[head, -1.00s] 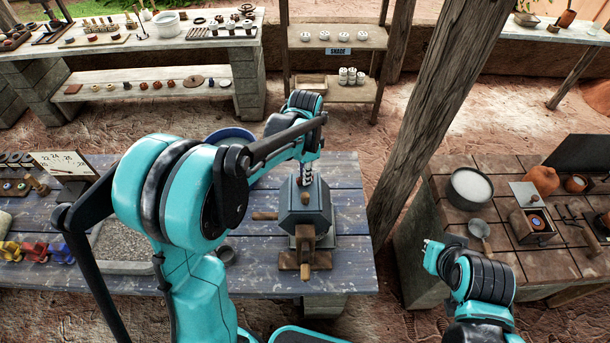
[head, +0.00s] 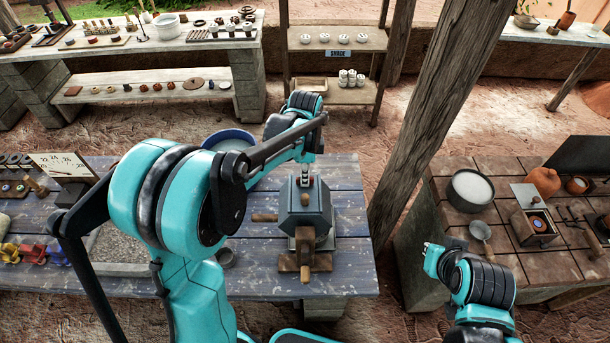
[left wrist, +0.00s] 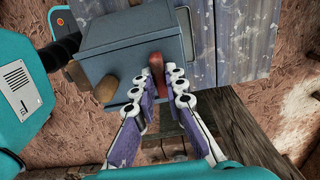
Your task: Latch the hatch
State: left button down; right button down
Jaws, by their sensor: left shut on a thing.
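The grey faceted metal box (head: 316,209) stands on the blue plank table, and it fills the top of the left wrist view (left wrist: 136,48). A wooden handle (head: 264,217) sticks out of its left side. A red-brown handle (left wrist: 157,63) on the box lies between the fingertips of my left gripper (left wrist: 160,76), which is shut on it. In the head view my left gripper (head: 305,174) is at the far side of the box, partly hidden. The right gripper (head: 430,249) is at the right, away from the box, and its fingers are too small to read. I cannot tell which part is the hatch.
A wooden piece (head: 305,262) sits at the front of the box. A wooden post (head: 425,120) rises just right of the table.

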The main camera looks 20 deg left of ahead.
pick_arm(q)
jog(key=c, duration=1.6)
grip_release()
jog(key=shift+o, duration=0.2)
notch_tip(320, 180, up, 12)
